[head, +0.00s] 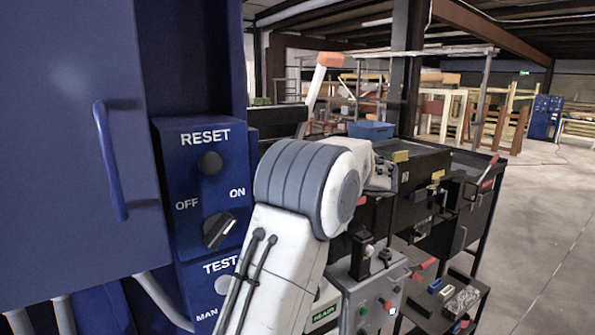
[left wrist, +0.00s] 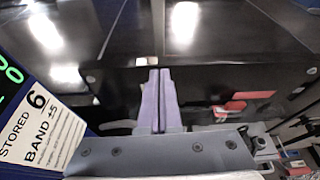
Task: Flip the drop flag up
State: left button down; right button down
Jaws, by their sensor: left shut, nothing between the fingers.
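My left gripper (left wrist: 157,128) shows in the left wrist view with its two long fingers together and nothing between them. Its fingers lie in front of a black panel below a dark, shiny surface. A red piece (left wrist: 232,107) with a white part beside it is on the black panel, right of the fingers and apart from them. I cannot tell for sure whether it is the drop flag. In the head view my left arm's white and grey links fill the middle and the gripper cannot be made out clearly. My right gripper is in neither view.
A blue cabinet with a RESET panel (head: 190,138) and rotary switch (head: 218,230) stands close on the left. Open floor (head: 550,215) is at right. A display label (left wrist: 42,130) shows at wrist-view left.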

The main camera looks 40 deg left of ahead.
pick_arm(q)
jog(key=shift+w+a+r+m+y, duration=0.2)
jog(key=shift+a+r, duration=0.1)
jog(key=shift+a, duration=0.1)
jog(key=shift+w+a+r+m+y, duration=0.1)
jog(key=shift+a+r+y, duration=0.15)
jog(key=shift+a, duration=0.1)
jog(key=p+x, duration=0.4)
jog(key=x, duration=0.4)
jog(key=shift+w+a, duration=0.1)
jog(key=shift+a, duration=0.1)
jog(key=shift+w+a+f+p, duration=0.3)
jog(key=shift+a+f+p, duration=0.15)
jog(key=shift+a, duration=0.2)
